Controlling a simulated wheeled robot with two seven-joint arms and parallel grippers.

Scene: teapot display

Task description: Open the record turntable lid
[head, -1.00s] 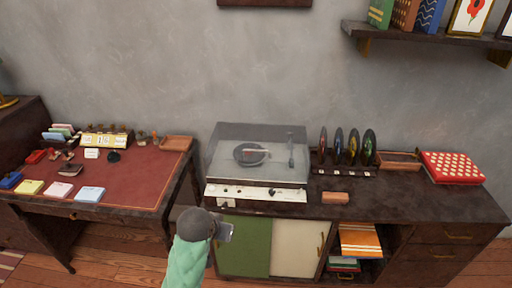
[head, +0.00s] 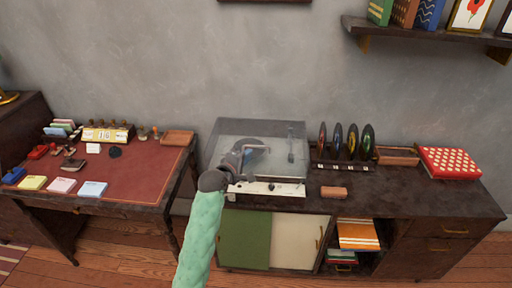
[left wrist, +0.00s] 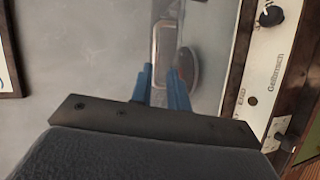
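The record turntable (head: 285,189) stands on the dark cabinet, with a cream front panel carrying dark knobs. Its clear lid (head: 292,135) appears down over the dark platter and tonearm. My left gripper (head: 249,155) is over the left front part of the lid; whether it touches the lid I cannot tell. In the left wrist view the two blue fingers (left wrist: 158,75) stand apart with nothing seen between them. The clear lid lies beyond them, and the cream panel (left wrist: 262,75) with a knob is at the right. My right gripper is not in view.
A record rack (head: 343,165) and a small orange-brown block (head: 333,192) are right of the turntable. A wooden tray (head: 397,156) and a red patterned box (head: 449,162) are farther right. A desk (head: 130,172) stands at the left. The cabinet top's right front is clear.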

